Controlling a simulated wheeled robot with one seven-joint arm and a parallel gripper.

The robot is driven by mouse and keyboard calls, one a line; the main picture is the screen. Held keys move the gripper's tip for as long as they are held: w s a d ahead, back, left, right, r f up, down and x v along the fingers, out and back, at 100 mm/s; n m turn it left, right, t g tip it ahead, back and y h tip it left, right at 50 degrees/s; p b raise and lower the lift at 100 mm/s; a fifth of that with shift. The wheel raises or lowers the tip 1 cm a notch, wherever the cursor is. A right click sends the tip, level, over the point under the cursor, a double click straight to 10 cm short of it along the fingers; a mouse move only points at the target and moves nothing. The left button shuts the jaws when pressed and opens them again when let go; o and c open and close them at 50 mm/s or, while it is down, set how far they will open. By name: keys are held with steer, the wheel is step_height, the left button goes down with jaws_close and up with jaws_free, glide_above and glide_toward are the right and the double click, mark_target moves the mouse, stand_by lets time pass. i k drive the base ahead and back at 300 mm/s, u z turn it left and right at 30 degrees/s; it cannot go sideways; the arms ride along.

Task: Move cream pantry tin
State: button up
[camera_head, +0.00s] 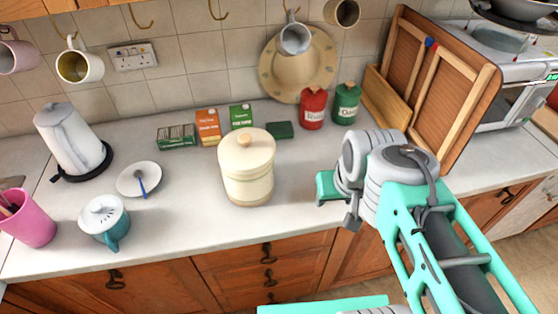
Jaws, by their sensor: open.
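The cream pantry tin (249,182) stands upright on the white countertop, near the middle of the view. It has a lid with a small wooden knob and a tan band at its base. My gripper (336,203) is to the right of the tin, above the counter near its front edge. It is open and apart from the tin. Part of the gripper is hidden by my own wrist.
Small boxes (208,127) stand behind the tin. Red (312,109) and green (346,104) canisters stand at the back right. A saucer (138,179), teal lidded pot (105,221) and white kettle (71,141) are on the left. Mugs hang above.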

mark_target(253, 189)
steer(key=z, duration=0.6)
steer(key=k, duration=0.85)
steer(key=u, duration=0.9)
steer(key=i, duration=1)
steer(key=z, duration=0.05)
steer(key=k, duration=0.55)
steer(key=u, duration=2.5)
steer(key=k, duration=0.65)
steer(key=u, duration=0.25)
